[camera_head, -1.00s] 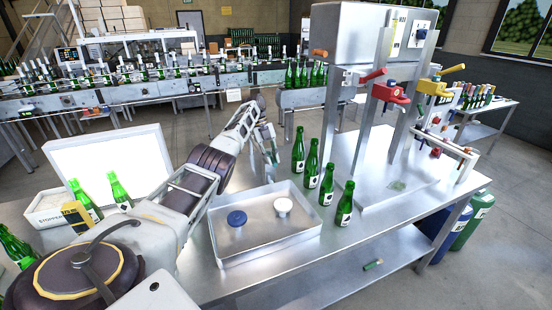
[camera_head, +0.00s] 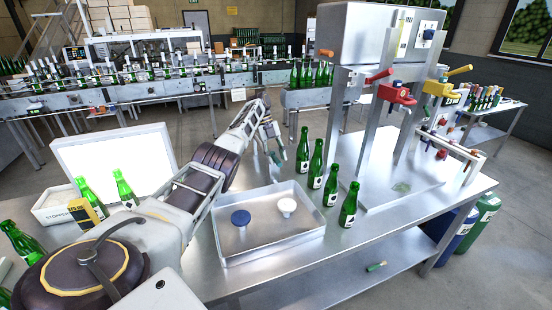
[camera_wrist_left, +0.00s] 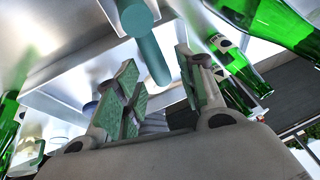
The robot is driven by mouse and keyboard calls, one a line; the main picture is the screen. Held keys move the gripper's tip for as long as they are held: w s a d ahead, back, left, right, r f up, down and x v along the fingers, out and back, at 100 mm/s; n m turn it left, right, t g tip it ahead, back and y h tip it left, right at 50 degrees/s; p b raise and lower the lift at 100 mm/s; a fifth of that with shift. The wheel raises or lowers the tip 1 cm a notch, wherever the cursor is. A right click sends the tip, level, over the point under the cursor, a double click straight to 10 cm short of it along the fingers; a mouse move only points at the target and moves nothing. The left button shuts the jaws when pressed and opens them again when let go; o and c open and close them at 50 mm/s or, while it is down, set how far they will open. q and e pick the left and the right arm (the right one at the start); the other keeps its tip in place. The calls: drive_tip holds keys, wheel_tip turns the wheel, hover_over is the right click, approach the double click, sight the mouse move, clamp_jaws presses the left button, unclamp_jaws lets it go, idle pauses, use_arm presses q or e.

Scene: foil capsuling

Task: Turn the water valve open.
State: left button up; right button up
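A steel filling stand (camera_head: 362,35) at the right of the bench carries a red valve (camera_head: 396,95) with a red lever, a yellow valve (camera_head: 440,90) with an orange lever, and an orange handle (camera_head: 325,53) at its left side. I cannot tell which one is the water valve. My left gripper (camera_head: 275,158) is left of the stand, over the bench behind the metal tray, apart from the valves. In the left wrist view its two padded fingers (camera_wrist_left: 160,72) stand apart. A teal cylinder (camera_wrist_left: 148,50) shows beyond the gap; I cannot tell whether it is between them. My right gripper is out of view.
Several green bottles (camera_head: 331,185) stand in a row between the tray (camera_head: 268,252) and the stand. The tray holds a blue cap (camera_head: 240,217) and a white one (camera_head: 287,205). A stopper box (camera_head: 55,213) and more bottles are at the left. A conveyor (camera_head: 160,90) runs behind.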

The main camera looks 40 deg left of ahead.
sight(276, 160)
use_arm(q)
wheel_tip(276, 160, up, 9)
idle(0.8)
drive_tip(key=shift+r, duration=0.15)
idle(0.7)
